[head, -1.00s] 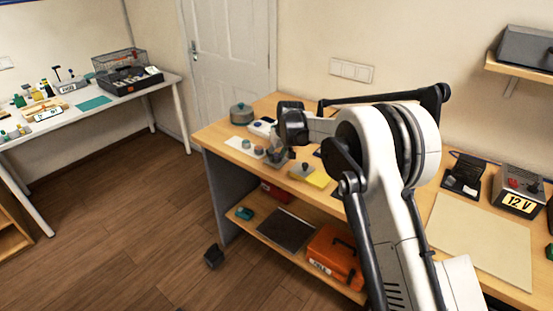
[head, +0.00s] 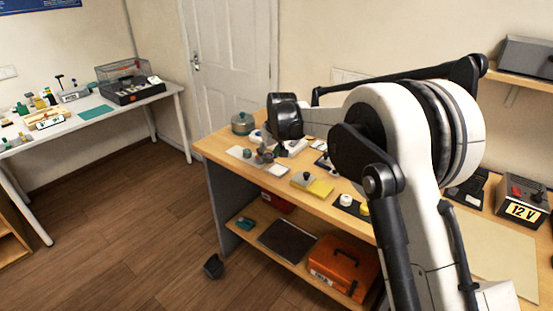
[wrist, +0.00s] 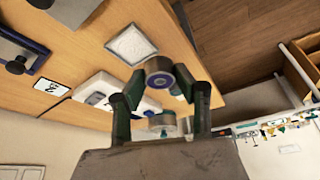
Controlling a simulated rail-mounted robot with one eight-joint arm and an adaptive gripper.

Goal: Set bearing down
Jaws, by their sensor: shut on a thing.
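In the wrist view my gripper (wrist: 162,98) has its two dark green fingers around a short silver cylinder with a dark bluish centre, which looks like the bearing (wrist: 160,72). In the head view my gripper (head: 266,152) is small and partly hidden by its dark wrist housing. It is over the left end of the wooden bench (head: 225,150), by a pale mat (head: 236,152) with small teal-topped parts (head: 247,153). I cannot tell whether the bearing touches anything below.
A grey-green pot (head: 243,123) stands at the bench's back left. A 12 V supply (head: 522,198) is at far right. An orange toolbox (head: 343,265) sits on the lower shelf.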

